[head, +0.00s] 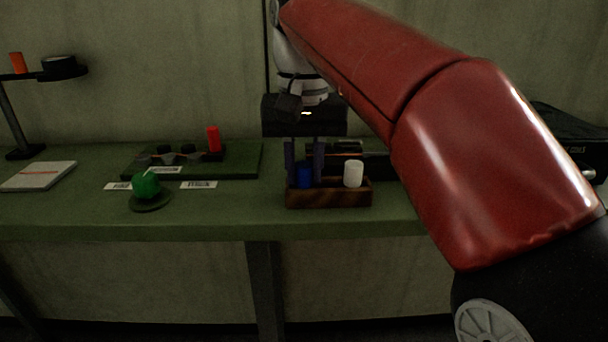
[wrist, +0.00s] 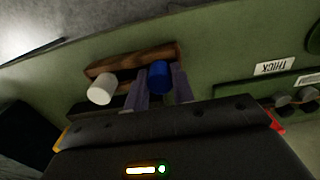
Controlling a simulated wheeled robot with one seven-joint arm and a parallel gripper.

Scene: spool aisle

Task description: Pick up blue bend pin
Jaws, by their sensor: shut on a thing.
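The blue bend pin (head: 304,177) is a short blue cylinder at the left end of a small wooden box (head: 330,199) on the green bench. It also shows in the wrist view (wrist: 159,77). My gripper (head: 305,174) reaches down from above, with one finger on each side of the blue pin. In the wrist view my gripper (wrist: 162,88) is shut on the blue pin, which is still at the box. The pin's lower part is hidden by the box wall. A white cylinder (head: 353,173) stands in the same box, to the right of my fingers.
A green board (head: 240,160) with a red block (head: 213,139) and dark pieces lies to the left. A green lump (head: 146,184) sits on a dark dish in front of it. A notebook (head: 40,176) and a lamp-like stand (head: 14,120) are at far left. Bench front is clear.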

